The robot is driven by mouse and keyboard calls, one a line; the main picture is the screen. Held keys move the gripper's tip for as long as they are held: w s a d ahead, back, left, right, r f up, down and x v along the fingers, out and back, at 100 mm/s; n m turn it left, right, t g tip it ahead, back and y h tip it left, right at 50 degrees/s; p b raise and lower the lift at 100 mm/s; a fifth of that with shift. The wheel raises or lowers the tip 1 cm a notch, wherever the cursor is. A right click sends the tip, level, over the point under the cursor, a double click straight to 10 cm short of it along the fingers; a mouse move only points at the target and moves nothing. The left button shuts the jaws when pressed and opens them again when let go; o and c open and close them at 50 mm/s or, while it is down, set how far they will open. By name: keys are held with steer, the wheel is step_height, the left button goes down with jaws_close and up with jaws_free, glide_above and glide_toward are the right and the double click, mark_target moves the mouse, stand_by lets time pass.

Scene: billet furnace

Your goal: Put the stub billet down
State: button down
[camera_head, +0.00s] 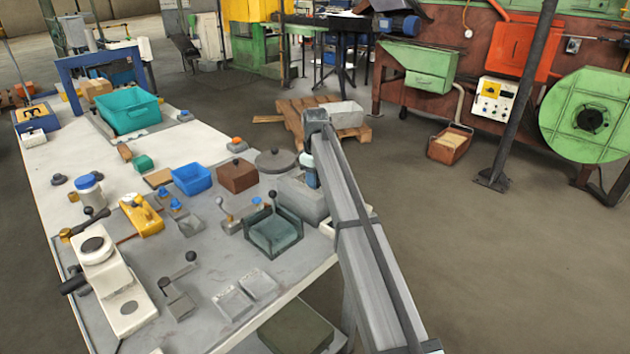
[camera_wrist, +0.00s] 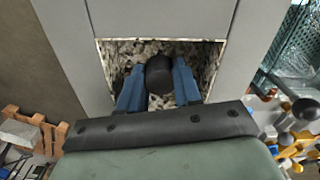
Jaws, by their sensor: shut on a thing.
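My gripper (camera_wrist: 158,80) shows in the wrist view with its two blue fingers shut on a dark, rounded piece, which I take for the stub billet (camera_wrist: 159,74). The fingers and billet are in front of a rectangular opening with a speckled lining (camera_wrist: 207,60), set in a grey box (camera_wrist: 125,18). I cannot tell whether the billet touches the lining. In the head view a grey block-like box (camera_head: 298,200) is at the table's right edge, with one blue finger (camera_head: 309,170) beside it. My arm hides part of that area, and the billet is not visible there.
A dark green fixture with a black ball handle (camera_head: 275,232) stands close to the box. A round grey lid (camera_head: 275,160), brown block (camera_head: 237,175) and blue bin (camera_head: 192,179) lie behind it. Two flat grey plates (camera_head: 246,293) lie near the front edge. A wooden pallet (camera_head: 297,115) is on the floor.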

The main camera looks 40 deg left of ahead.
steer(key=c, duration=0.8)
jaws_free()
step_height(320, 180, up, 12)
steer(key=shift+r, duration=0.15)
